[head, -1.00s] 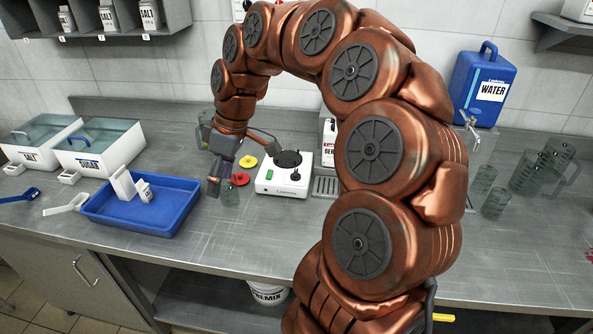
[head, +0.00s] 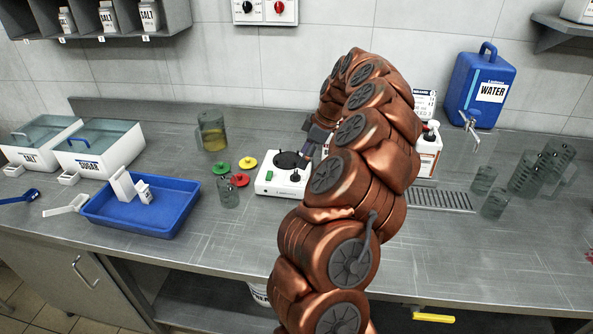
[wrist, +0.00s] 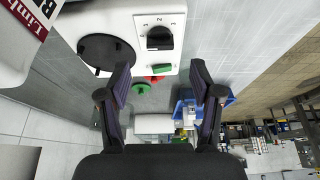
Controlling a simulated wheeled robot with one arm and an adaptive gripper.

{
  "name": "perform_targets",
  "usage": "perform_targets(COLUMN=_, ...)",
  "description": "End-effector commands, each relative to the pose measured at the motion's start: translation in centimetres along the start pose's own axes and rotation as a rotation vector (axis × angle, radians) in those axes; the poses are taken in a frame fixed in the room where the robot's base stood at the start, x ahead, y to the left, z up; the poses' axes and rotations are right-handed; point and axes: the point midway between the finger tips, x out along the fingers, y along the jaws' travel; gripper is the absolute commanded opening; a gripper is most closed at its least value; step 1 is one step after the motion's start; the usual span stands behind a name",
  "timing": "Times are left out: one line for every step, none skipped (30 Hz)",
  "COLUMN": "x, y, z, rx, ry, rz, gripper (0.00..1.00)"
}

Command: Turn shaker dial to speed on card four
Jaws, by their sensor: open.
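The shaker (head: 270,185) is a white box with a black round plate on top, on the steel bench in the head view. A green button (wrist: 170,69) sits beside the dial. My gripper (wrist: 160,80) is open and empty in the wrist view, its fingers apart with the dial beyond them, not visibly touching it. In the head view my arm hides part of the gripper. A white card (head: 425,102) stands behind my arm, its text unreadable.
A blue tray (head: 150,222) lies left of the shaker. A small beaker (head: 227,190), coloured lids (head: 220,168) and a jug of yellow liquid (head: 211,131) stand nearby.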

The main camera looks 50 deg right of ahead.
Motion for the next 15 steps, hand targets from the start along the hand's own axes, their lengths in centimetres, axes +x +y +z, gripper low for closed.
perform_targets(x=0.5, y=-0.1, z=-0.1, rx=0.0, ry=0.0, rz=-0.005, gripper=0.65)
perform_targets(x=0.8, y=-0.2, z=-0.1, rx=-0.001, ry=0.0, rz=-0.006, gripper=0.65)
perform_targets(x=1.4, y=-0.2, z=-0.1, rx=-0.001, ry=0.0, rz=-0.004, gripper=0.65)
perform_targets(x=1.8, y=-0.1, z=-0.1, rx=0.0, ry=0.0, rz=-0.004, gripper=0.65)
perform_targets(x=2.2, y=-0.1, z=-0.1, rx=0.0, ry=-0.001, rz=-0.005, gripper=0.65)
perform_targets(x=2.9, y=-0.2, z=-0.1, rx=0.001, ry=-0.001, rz=-0.006, gripper=0.65)
perform_targets(x=3.3, y=-0.2, z=0.0, rx=0.002, ry=-0.001, rz=-0.006, gripper=0.65)
perform_targets(x=3.8, y=-0.1, z=0.0, rx=0.002, ry=-0.001, rz=-0.004, gripper=0.65)
perform_targets(x=4.4, y=-0.1, z=-0.1, rx=0.002, ry=-0.001, rz=-0.004, gripper=0.65)
perform_targets(x=4.8, y=-0.1, z=-0.1, rx=0.001, ry=-0.002, rz=-0.005, gripper=0.65)
perform_targets(x=5.2, y=-0.2, z=-0.1, rx=0.001, ry=-0.002, rz=-0.006, gripper=0.65)
perform_targets(x=5.6, y=-0.2, z=-0.1, rx=0.001, ry=-0.002, rz=-0.007, gripper=0.65)
perform_targets(x=5.9, y=-0.2, z=-0.1, rx=0.001, ry=-0.002, rz=-0.006, gripper=0.65)
perform_targets(x=6.1, y=-0.2, z=-0.1, rx=0.0, ry=-0.001, rz=-0.005, gripper=0.65)
perform_targets(x=6.3, y=-0.1, z=-0.1, rx=0.0, ry=-0.001, rz=-0.003, gripper=0.65)
